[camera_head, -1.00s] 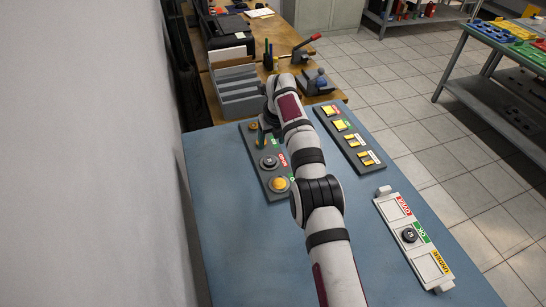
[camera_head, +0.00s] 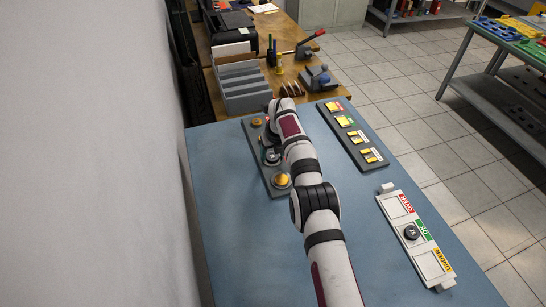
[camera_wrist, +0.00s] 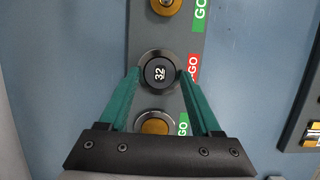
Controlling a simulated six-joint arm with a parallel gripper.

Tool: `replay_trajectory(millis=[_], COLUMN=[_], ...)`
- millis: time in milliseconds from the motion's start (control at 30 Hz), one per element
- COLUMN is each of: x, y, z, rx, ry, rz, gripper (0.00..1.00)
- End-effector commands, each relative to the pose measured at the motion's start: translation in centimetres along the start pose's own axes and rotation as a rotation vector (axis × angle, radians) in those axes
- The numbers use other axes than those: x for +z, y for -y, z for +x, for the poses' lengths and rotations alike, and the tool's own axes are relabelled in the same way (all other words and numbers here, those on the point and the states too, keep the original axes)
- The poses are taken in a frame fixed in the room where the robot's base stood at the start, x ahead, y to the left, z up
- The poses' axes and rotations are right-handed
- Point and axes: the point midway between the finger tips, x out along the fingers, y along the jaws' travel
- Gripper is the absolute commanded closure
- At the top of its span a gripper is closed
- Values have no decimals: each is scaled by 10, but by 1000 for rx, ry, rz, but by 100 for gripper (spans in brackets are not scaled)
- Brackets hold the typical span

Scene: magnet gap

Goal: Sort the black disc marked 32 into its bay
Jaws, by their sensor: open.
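The black disc marked 32 (camera_wrist: 160,73) sits upright-facing in a dark ring on a grey board (camera_wrist: 143,30), beside a red label ending in "GO". My gripper (camera_wrist: 160,75) is open, with one green finger on each side of the disc; I cannot tell whether they touch it. In the head view my gripper (camera_head: 269,150) is low over the middle of the board, largely hidden by my arm. A pale tray (camera_head: 391,204) at the right has bays labelled OVER, OK and UNDER. Another black disc (camera_head: 411,232) lies in its OK bay.
A gold piece (camera_wrist: 166,5) and a brass piece (camera_wrist: 155,127) sit on the board on either side of the disc. A second grey board (camera_head: 339,123) with yellow blocks stands to the right. The blue table (camera_head: 225,230) is clear at front left.

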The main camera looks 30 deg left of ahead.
Motion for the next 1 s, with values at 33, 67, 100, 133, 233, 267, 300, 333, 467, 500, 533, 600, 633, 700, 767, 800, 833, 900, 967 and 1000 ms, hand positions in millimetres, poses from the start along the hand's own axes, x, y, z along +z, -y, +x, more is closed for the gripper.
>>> replay_trajectory(millis=[33,67,100,133,233,267,300,333,467,500,533,600,633,700,767,800,833,900,967,1000], x=[0,0,0,0,0,0,0,0,0,1,2,4,4,6,8,8,9,11,13,14], y=[0,0,0,0,0,0,0,0,0,0,0,0,0,0,0,0,0,0,0,0], z=[0,0,0,0,0,0,0,0,-1,-3,-5,-10,-13,-18,-24,-26,-29,-35,-40,-42], rx=[0,0,0,0,0,0,0,0,0,0,-1,-1,-1,-1,-1,-1,-1,0,-1,0], ry=[0,0,0,0,0,0,0,0,0,1,1,2,1,1,1,1,1,1,3,2], rz=[0,0,0,0,0,0,0,0,0,0,-1,-1,-1,-1,-1,-1,-2,-1,-1,-1], gripper=[37,42,49,55,73,78,85,91,100,100,100,100,100,100,100,100,100,100,100,100])
